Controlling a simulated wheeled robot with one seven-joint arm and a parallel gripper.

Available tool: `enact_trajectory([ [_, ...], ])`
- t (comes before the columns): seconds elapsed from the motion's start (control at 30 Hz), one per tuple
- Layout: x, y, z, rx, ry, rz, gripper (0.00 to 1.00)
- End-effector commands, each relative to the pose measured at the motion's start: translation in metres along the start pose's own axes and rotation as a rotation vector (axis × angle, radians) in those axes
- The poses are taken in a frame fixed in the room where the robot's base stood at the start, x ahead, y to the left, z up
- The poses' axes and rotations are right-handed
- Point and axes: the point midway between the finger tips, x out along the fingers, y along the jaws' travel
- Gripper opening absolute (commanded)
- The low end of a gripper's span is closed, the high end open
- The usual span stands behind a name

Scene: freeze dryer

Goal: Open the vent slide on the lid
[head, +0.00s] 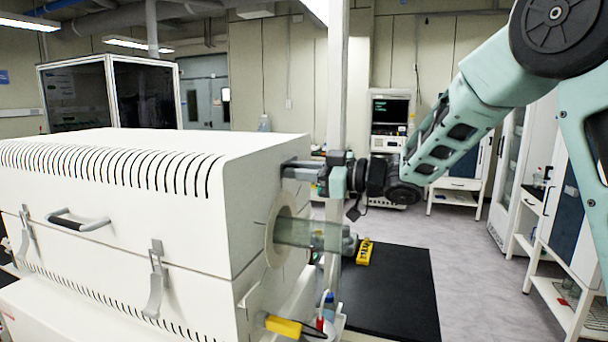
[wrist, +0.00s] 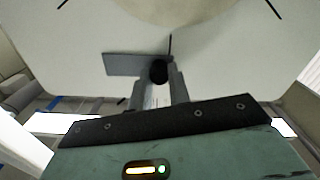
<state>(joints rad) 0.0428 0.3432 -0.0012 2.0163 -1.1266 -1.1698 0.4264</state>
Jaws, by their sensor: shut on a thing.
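The white machine's lid (head: 120,165) is down, with slots along its top. On the lid's right end face my gripper (head: 305,174) reaches in level from the right. In the wrist view a flat grey plate, the vent slide (wrist: 122,63), lies against the white end face. A round black knob (wrist: 158,72) stands at its right end. My gripper (wrist: 162,84) is shut on this knob, one finger on each side. In the head view my gripper hides most of the slide and knob.
A glass tube (head: 312,235) sticks out of the end face's round flange (head: 270,238), just below my gripper. A yellow block (head: 364,252) lies on the black bench top (head: 395,295).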

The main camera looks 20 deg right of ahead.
Motion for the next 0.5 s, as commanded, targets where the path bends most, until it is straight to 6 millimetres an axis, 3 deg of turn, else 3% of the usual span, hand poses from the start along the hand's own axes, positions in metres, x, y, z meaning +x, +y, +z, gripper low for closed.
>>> enact_trajectory([
  [0.2,0.001,-0.0041,0.0002,0.003,0.001,-0.011,0.0],
  [0.23,0.001,-0.0042,0.0002,0.003,0.001,-0.011,0.24],
  [0.3,0.001,-0.004,0.0003,0.003,0.0,-0.011,0.41],
  [0.5,0.0007,-0.0028,0.0003,0.003,0.0,-0.008,0.41],
])
